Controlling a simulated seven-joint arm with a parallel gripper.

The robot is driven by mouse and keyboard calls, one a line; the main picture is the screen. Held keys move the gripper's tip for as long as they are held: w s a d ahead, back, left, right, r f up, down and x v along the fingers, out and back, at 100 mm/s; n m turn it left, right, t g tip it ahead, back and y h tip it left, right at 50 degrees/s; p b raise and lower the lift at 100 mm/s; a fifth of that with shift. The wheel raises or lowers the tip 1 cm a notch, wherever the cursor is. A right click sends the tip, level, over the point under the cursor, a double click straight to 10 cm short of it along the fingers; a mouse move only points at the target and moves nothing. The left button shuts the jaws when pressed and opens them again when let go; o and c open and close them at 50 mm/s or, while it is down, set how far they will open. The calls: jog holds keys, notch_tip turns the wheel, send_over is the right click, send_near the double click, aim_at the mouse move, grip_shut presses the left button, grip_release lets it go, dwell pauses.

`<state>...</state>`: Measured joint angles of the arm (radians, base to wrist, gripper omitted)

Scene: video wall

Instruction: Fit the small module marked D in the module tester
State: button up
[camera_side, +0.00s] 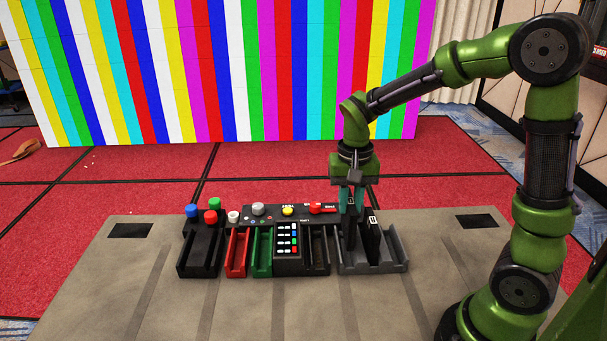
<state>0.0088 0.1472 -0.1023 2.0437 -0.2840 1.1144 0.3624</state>
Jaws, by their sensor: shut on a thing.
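My gripper (349,208) points straight down over the left part of the grey rack (396,262). Its fingers are shut on a dark, thin upright module (350,236). The module's lower part is in or just above the rack; I cannot tell which. Its marking is not readable. A second black module (374,240), with a small white mark near its top, stands in the rack just right of the held one. The module tester (266,214) is left of the rack, with a black back panel, knobs, a red lever and several bays in front.
The tester's red bay (236,256), green bay (262,262) and dark bay (316,262) look empty. A black panel with lit indicators (288,240) sits between the green and dark bays. A black tray (200,262) with coloured knobs behind it is at the left. The table front is clear.

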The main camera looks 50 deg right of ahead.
jog(key=w+a+r, duration=0.5)
jog(key=shift+s+d+f, duration=0.1)
jog(key=shift+f, duration=1.4)
jog(key=shift+s+d+f, duration=0.1)
jog(key=shift+f, duration=1.35)
jog(key=shift+f, duration=2.3)
dwell(0.5)
jog(key=o, duration=1.1)
jog(key=shift+r, duration=4)
